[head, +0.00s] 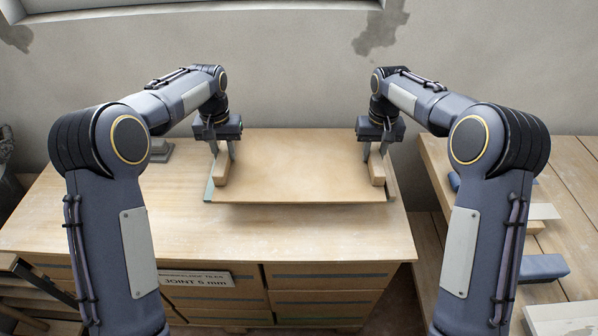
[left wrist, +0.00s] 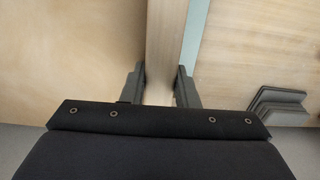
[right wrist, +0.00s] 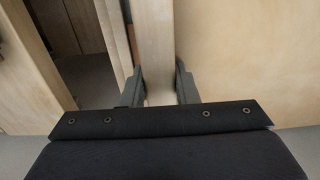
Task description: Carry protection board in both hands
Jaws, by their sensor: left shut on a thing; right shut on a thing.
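The protection board (head: 298,172) is a flat tan panel with a raised wooden grip bar along each side, over the wooden cabinet top in the head view. My left gripper (head: 222,155) is shut on the left bar, and the bar shows between its fingers in the left wrist view (left wrist: 160,85). My right gripper (head: 376,157) is shut on the right bar, which shows between its fingers in the right wrist view (right wrist: 155,80). The board looks roughly level. A shadow lies along its front edge; I cannot tell how far it is above the top.
The wooden cabinet (head: 130,215) has drawers and a label reading "JOINT 5 mm" (head: 193,281). Grey stacked pieces (head: 160,150) sit at its back left. A second wooden table (head: 570,185) stands at the right across a gap, with a blue-grey block (head: 543,268) on it. The wall is close behind.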

